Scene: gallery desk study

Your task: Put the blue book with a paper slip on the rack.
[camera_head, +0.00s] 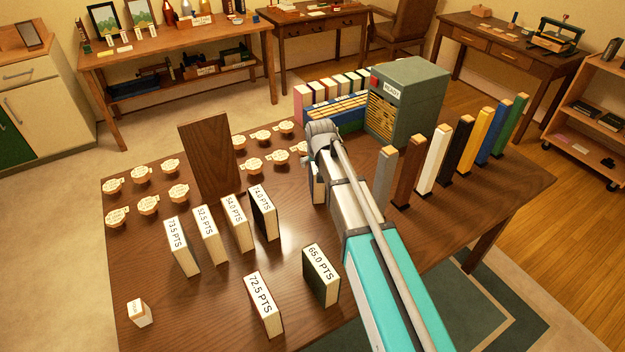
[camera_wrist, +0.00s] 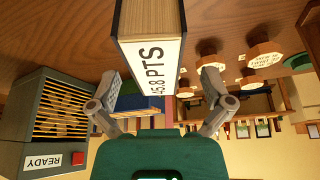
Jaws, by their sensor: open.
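A book labelled "45.8 PTS" (camera_wrist: 165,55), with a dark blue cover edge, shows large in the wrist view. My gripper (camera_wrist: 160,77) is open, its fingers apart toward either side of the book's near end; I cannot tell whether they touch it. In the head view my arm hides most of this book (camera_head: 316,186), and the fingers are hidden. No paper slip is clearly visible on it. A blue rack (camera_head: 350,125) at the back of the table appears to hold a row of pale and coloured books (camera_head: 335,88).
A grey-green machine marked "READY" (camera_head: 408,100) stands right of the rack. Coloured upright blocks (camera_head: 437,158) line the right side. Labelled books (camera_head: 238,224), a brown board (camera_head: 207,155) and round tagged pieces (camera_head: 148,204) stand left.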

